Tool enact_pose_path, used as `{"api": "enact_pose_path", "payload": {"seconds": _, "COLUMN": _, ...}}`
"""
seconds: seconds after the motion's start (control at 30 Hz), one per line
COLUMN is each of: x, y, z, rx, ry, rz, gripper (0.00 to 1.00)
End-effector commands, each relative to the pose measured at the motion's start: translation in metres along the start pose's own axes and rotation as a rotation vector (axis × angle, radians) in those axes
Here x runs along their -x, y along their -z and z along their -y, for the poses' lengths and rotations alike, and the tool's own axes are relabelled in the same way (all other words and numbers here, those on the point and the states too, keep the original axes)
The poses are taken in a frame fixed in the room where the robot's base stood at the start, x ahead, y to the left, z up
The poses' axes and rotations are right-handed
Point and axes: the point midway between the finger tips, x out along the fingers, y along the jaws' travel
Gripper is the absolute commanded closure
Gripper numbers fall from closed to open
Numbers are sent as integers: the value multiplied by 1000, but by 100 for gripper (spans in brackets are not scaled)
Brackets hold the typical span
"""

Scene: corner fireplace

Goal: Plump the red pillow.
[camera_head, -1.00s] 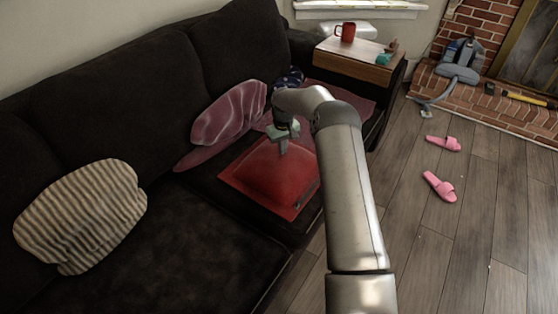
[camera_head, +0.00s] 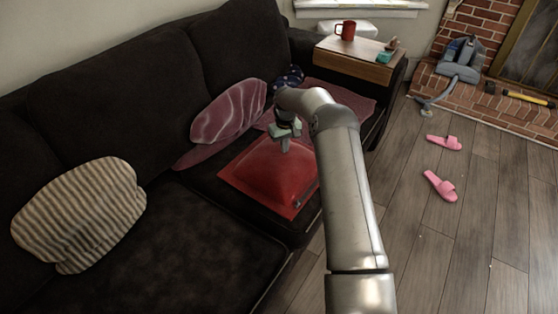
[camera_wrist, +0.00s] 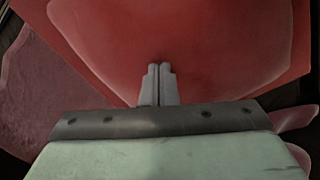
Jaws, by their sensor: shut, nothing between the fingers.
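The red pillow (camera_head: 268,178) lies flat on the seat of the dark sofa, near its front edge. Its middle bulges and a flat red border runs around it. My gripper (camera_head: 285,149) is shut and empty, pointing down at the pillow's far part. In the wrist view my gripper (camera_wrist: 158,70) has its two fingers together in front of the red pillow (camera_wrist: 190,35), which fills most of the upper picture. I cannot tell whether the fingertips touch the cloth.
A mauve patterned pillow (camera_head: 228,112) leans on the sofa back, over a mauve cloth. A striped pillow (camera_head: 82,215) is at the left. A side table (camera_head: 358,65) holds a red mug (camera_head: 346,30). Pink slippers (camera_head: 440,186) lie on the floor. The front-left seat is clear.

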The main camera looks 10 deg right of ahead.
Motion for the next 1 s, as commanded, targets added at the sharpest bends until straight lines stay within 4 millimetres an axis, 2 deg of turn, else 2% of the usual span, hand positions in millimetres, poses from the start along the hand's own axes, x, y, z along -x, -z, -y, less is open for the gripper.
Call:
{"api": "enact_pose_path", "payload": {"seconds": 0.17, "x": -11, "y": 0, "z": 0, "rx": 0, "ry": 0, "rz": 0, "gripper": 100}}
{"api": "enact_pose_path", "payload": {"seconds": 0.37, "x": -8, "y": 0, "z": 0, "rx": 0, "ry": 0, "rz": 0, "gripper": 100}}
{"api": "enact_pose_path", "payload": {"seconds": 0.7, "x": 18, "y": 0, "z": 1, "rx": 0, "ry": 1, "rz": 1, "gripper": 100}}
{"api": "enact_pose_path", "payload": {"seconds": 1.0, "x": 19, "y": 0, "z": 0, "rx": 0, "ry": 1, "rz": 1, "gripper": 100}}
